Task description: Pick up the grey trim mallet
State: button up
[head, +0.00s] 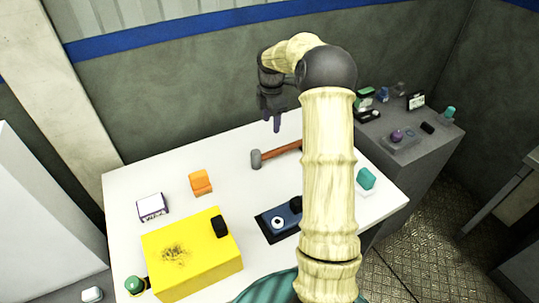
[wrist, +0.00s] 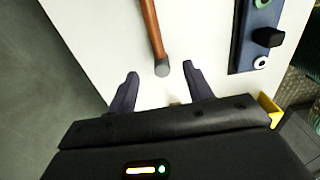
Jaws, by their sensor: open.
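The mallet lies on the white table, with a grey head (head: 256,159) and a brown wooden handle (head: 283,152) running to the right until my arm hides it. In the wrist view the grey mallet head (wrist: 162,69) shows between and just beyond my fingertips, with the handle (wrist: 150,25) running away from them. My gripper (head: 271,120) is open and empty, above the table and behind the mallet in the head view. In the wrist view its two dark fingers (wrist: 160,75) are spread on either side of the head, not touching it.
A yellow box (head: 195,260) with a black item on it stands at the table's front left. An orange object (head: 200,182), a white box (head: 152,206) and a blue plate (head: 268,228) with parts are near. A grey cabinet (head: 425,150) with small items stands right.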

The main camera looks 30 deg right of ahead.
jog(key=p, duration=0.2)
send_near(269, 152)
jog(key=f, duration=0.5)
jog(key=shift+s+d+f, duration=0.2)
jog(key=shift+s+f, duration=0.05)
jog(key=shift+s, duration=0.15)
jog(key=shift+w+a+f+p, duration=0.1)
jog(key=shift+w+f+p, duration=0.1)
jog(key=shift+f, duration=0.65)
jog(key=shift+w+d+f+p, duration=0.1)
jog(key=shift+f+p, duration=0.1)
jog(key=shift+f, duration=0.7)
jog(key=shift+w+a+f+p, duration=0.1)
jog(key=shift+f+p, duration=0.1)
jog(key=shift+f, duration=0.65)
jog(key=shift+r, duration=0.1)
grip_shut()
